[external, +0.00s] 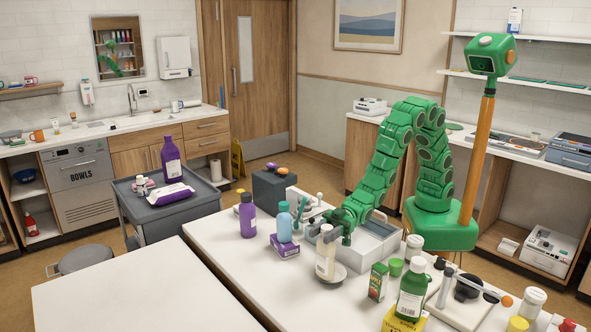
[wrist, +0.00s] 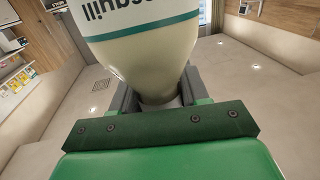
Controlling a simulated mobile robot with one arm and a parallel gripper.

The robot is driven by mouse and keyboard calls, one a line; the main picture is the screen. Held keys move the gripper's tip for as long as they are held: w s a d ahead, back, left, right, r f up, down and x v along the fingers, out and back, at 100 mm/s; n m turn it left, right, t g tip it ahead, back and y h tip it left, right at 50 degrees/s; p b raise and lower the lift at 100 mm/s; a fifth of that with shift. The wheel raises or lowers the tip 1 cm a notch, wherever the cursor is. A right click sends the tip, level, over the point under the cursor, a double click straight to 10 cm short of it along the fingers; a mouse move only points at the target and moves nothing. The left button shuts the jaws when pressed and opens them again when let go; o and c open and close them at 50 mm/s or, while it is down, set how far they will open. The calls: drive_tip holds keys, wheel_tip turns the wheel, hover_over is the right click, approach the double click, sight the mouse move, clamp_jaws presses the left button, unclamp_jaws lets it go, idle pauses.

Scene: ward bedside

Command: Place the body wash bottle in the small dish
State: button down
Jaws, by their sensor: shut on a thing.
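The body wash bottle (external: 325,262) is cream with a pale label and stands upright in my gripper (external: 328,237). In the wrist view the bottle (wrist: 140,45) fills the top middle, with a teal stripe and part of a printed word. My gripper is shut on its narrow neck end, and both fingers (wrist: 160,94) show at its sides. The small dish (external: 341,278) is a shallow grey-white round dish on the white table. The bottle's base is at the dish; I cannot tell whether it touches it or hangs just above.
A green and red carton (external: 377,282) and a green bottle (external: 411,292) stand right of the dish. A blue bottle (external: 284,221), a purple box (external: 285,247) and a purple bottle (external: 247,215) stand left. A grey-white tray (external: 368,248) lies behind. The front left tabletop (external: 120,290) is clear.

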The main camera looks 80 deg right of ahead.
drive_tip(key=shift+f, duration=0.2)
drive_tip(key=c, duration=0.6)
unclamp_jaws()
drive_tip(key=shift+o, duration=0.2)
drive_tip(key=shift+r, duration=0.4)
drive_tip(key=v, duration=0.7)
drive_tip(key=shift+d, duration=0.2)
drive_tip(key=shift+s, duration=0.15)
